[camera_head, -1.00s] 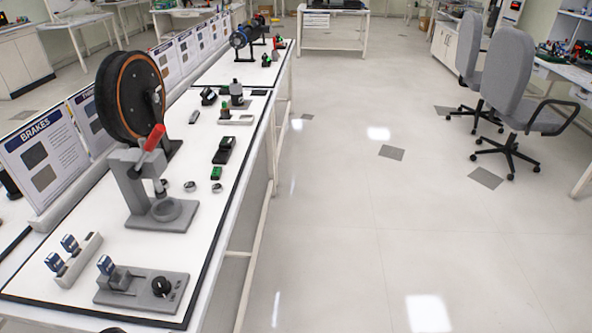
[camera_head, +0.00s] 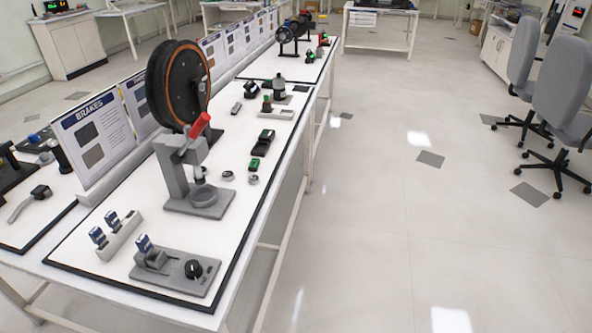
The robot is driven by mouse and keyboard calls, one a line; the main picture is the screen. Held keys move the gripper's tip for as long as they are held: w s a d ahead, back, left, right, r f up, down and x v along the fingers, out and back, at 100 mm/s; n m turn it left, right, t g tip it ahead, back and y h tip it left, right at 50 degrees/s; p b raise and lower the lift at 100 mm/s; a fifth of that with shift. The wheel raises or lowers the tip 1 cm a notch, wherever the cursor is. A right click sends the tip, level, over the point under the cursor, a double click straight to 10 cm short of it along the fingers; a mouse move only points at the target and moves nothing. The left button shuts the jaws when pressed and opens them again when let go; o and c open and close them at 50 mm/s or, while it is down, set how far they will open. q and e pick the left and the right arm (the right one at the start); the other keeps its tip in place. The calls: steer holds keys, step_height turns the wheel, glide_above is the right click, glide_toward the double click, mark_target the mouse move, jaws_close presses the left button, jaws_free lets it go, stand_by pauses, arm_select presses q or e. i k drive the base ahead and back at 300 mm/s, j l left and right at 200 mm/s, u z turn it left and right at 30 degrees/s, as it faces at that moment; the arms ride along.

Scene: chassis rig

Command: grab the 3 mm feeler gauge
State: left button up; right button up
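Two small blue-and-white labelled pieces, at left (camera_head: 98,236) and right (camera_head: 112,219), stand in a light grey rack (camera_head: 122,238) near the front left of the bench. A similar piece (camera_head: 144,244) stands in a grey fixture with a black knob (camera_head: 176,272) just right of the rack. These may be the feeler gauges, but their markings are too small to read, so I cannot tell which is 3 mm. Neither of my grippers shows in the head view.
A grey press with a red handle (camera_head: 182,172) and a large black wheel (camera_head: 163,88) stand behind the rack on the white bench (camera_head: 108,268). A BRAKES board (camera_head: 92,138) stands at left. The floor right of the bench (camera_head: 370,240) is clear; chairs (camera_head: 562,100) stand farther right.

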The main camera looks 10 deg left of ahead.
mark_target(143, 243)
steer(key=u, duration=1.3)
